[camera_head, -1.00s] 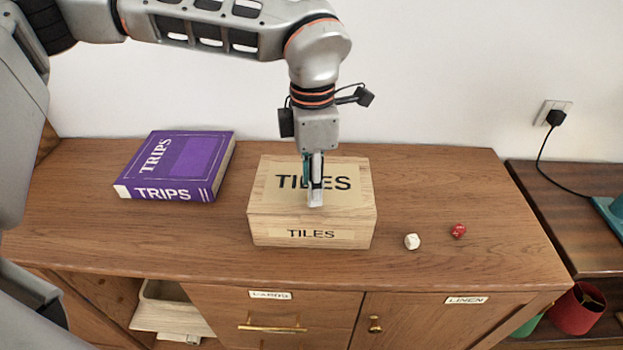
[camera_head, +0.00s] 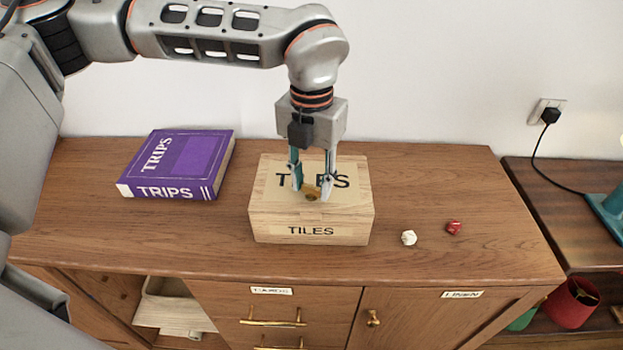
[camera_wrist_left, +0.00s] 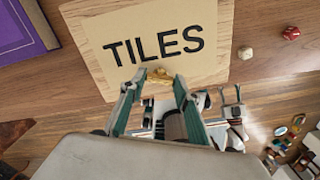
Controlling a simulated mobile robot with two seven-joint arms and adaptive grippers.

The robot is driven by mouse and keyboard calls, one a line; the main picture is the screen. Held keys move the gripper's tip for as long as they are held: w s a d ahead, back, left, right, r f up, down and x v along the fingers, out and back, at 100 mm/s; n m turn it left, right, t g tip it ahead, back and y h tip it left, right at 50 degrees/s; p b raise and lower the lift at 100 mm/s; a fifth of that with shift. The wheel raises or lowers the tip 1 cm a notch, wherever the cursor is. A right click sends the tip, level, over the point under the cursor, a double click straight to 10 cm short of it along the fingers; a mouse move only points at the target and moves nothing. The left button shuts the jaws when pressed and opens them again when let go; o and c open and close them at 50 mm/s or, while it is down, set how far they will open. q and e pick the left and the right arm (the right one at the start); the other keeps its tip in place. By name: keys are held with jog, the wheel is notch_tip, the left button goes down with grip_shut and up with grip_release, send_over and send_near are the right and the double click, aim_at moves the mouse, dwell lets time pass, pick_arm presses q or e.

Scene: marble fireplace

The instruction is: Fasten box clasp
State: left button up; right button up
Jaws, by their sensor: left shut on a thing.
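The wooden box (camera_head: 262,222), lettered TILES on its lid and front, stands on the cabinet top with its lid down. Its small brass clasp (camera_head: 311,192) shows at the front edge of the lid, and also in the left wrist view (camera_wrist_left: 160,76). My left gripper (camera_head: 311,196) points down over that edge, one finger on each side of the clasp, and is shut on it. The fingertips partly hide the clasp, so I cannot tell how it sits against its catch.
A purple TRIPS book (camera_head: 180,165) lies left of the box. A white die (camera_head: 409,238) and a red die (camera_head: 454,228) lie to its right. The wooden cabinet top (camera_head: 445,185) is otherwise clear, with a wall behind.

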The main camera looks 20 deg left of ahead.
aim_at(312, 186)
pick_arm(q)
jog(key=shift+n, duration=2.3)
jog(key=o, duration=1.1)
jog(key=shift+o, duration=0.2)
notch_tip(312, 186, up, 12)
